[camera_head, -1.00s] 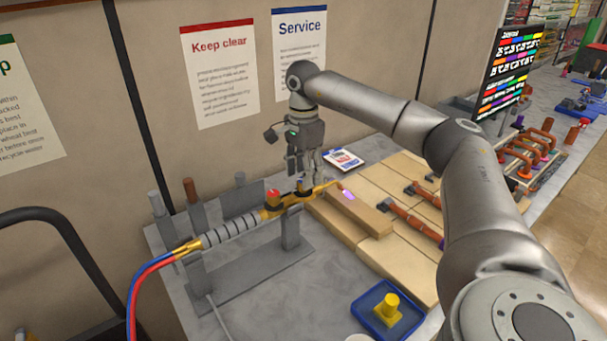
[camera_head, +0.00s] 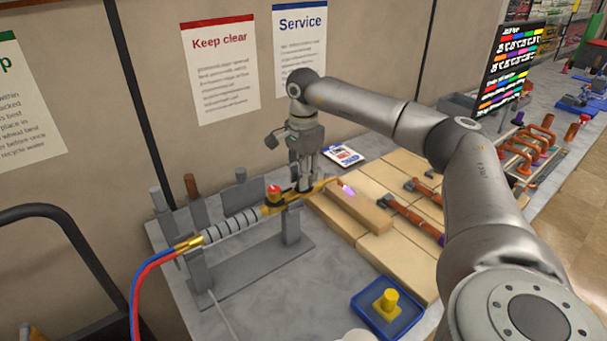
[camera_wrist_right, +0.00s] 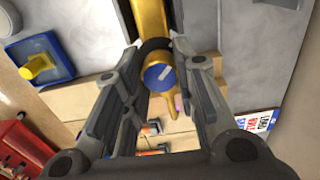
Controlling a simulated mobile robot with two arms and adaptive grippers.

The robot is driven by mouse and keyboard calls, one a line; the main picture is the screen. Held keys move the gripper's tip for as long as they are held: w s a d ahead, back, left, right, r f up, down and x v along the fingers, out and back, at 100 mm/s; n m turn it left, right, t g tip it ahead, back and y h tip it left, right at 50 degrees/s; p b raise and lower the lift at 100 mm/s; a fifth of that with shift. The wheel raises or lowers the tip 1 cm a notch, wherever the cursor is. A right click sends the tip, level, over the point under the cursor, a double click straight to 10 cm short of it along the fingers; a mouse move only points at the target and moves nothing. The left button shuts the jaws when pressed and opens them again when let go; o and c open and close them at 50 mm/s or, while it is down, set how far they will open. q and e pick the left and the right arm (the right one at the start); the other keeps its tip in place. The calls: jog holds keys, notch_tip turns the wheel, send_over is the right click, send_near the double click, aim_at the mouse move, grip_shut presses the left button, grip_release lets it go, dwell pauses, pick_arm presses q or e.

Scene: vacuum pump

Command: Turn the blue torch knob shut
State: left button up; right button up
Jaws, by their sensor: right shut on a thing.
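The torch (camera_head: 222,231) lies on a grey stand, with a ribbed grey handle, a gold body, a red knob (camera_head: 273,190) and a bent gold tip. A small pinkish-purple flame (camera_head: 348,190) shows at the tip. My right gripper (camera_head: 304,187) points down over the gold body, just beyond the red knob, and hides the blue knob in the head view. In the right wrist view, the blue torch knob (camera_wrist_right: 159,77), with a pale bar mark on its face, sits between the fingers of my right gripper (camera_wrist_right: 160,65), which are shut on it. My left gripper is in neither view.
Red and blue hoses (camera_head: 137,285) run from the handle's rear. A wooden block (camera_head: 358,211) lies close to the flame. A blue tray (camera_head: 361,307) with a yellow part stands in front. Copper pipe pieces (camera_head: 412,220) lie on the boards at right. A wall stands behind.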

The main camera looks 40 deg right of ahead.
jog(key=m+p, duration=0.1)
jog(key=m, duration=0.9)
jog(key=m+p, duration=0.1)
jog(key=m, duration=0.2)
jog(key=shift+m, duration=0.3)
jog(key=m, duration=0.7)
jog(key=shift+p, duration=0.35)
jog(key=m, duration=0.6)
jog(key=shift+p, duration=0.3)
jog(key=shift+m, duration=0.3)
jog(key=o, duration=1.1)
jog(key=shift+c, duration=0.2)
